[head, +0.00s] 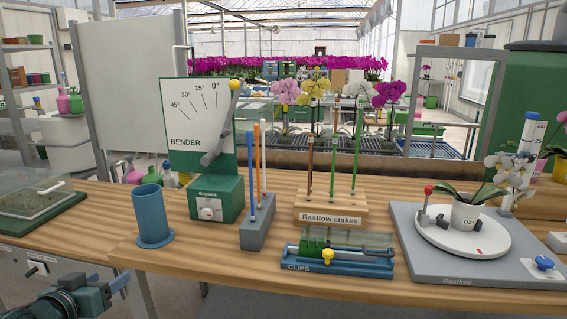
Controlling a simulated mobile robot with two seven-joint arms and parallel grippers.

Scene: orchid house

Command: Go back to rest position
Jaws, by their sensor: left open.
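My left gripper (117,284) shows at the lower left of the head view, in front of the bench's front edge. It is open and I see nothing between its fingers. It is apart from the things on the wooden bench (190,262). The blue cup (152,216) stands on the bench, up and to the right of it. My right gripper is not in view.
On the bench stand a green bender (216,199), a grey stake holder (258,235), a Rastlow stakes block (330,209), a blue clips tray (337,268) and a grey Rastlow base (420,262) with a potted white orchid (467,212). A glass-lidded box (38,196) stands at left.

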